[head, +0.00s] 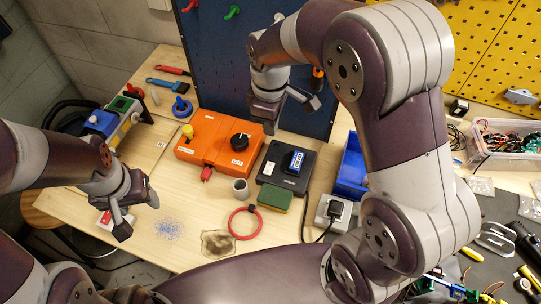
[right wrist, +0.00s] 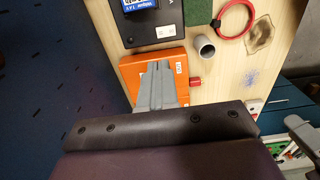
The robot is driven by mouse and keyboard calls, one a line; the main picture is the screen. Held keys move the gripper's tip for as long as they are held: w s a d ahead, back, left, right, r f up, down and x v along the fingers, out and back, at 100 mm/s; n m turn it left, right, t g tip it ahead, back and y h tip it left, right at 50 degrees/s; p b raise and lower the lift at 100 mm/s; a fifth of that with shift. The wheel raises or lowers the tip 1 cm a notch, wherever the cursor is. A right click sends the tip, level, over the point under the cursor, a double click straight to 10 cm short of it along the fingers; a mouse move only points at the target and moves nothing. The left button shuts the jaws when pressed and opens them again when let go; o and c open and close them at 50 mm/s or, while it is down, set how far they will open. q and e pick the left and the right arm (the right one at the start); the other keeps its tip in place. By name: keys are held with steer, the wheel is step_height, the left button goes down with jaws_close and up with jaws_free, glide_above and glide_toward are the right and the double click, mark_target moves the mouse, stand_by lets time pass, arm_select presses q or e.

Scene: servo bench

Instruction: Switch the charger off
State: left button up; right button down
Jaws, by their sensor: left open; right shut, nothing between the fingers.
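A black box (head: 270,177), which looks like the charger, sits on the wooden bench with a blue battery pack (head: 296,161) on top. In the right wrist view the box (right wrist: 150,32) is at the top, partly cut off, with the battery (right wrist: 140,5). I cannot make out its switch. My right gripper (head: 269,124) is shut and empty over the back right of the orange box (head: 207,142); its fingers (right wrist: 157,92) cover part of that box in the wrist view. My left gripper (head: 138,212) is open and empty over the left front of the bench.
The orange box carries a black knob (head: 240,142) and a yellow button (head: 187,130). A grey cup (head: 240,188), a green pad (head: 275,196) and a red ring (head: 245,223) lie in front. A blue bin (head: 351,170) and a socket block with a black plug (head: 335,209) stand right.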

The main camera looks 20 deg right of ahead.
mark_target(270, 164)
step_height(270, 164, down, 13)
steer(key=shift+r+p, duration=0.1)
steer(key=shift+p, duration=1.1)
steer(key=shift+f, duration=0.65)
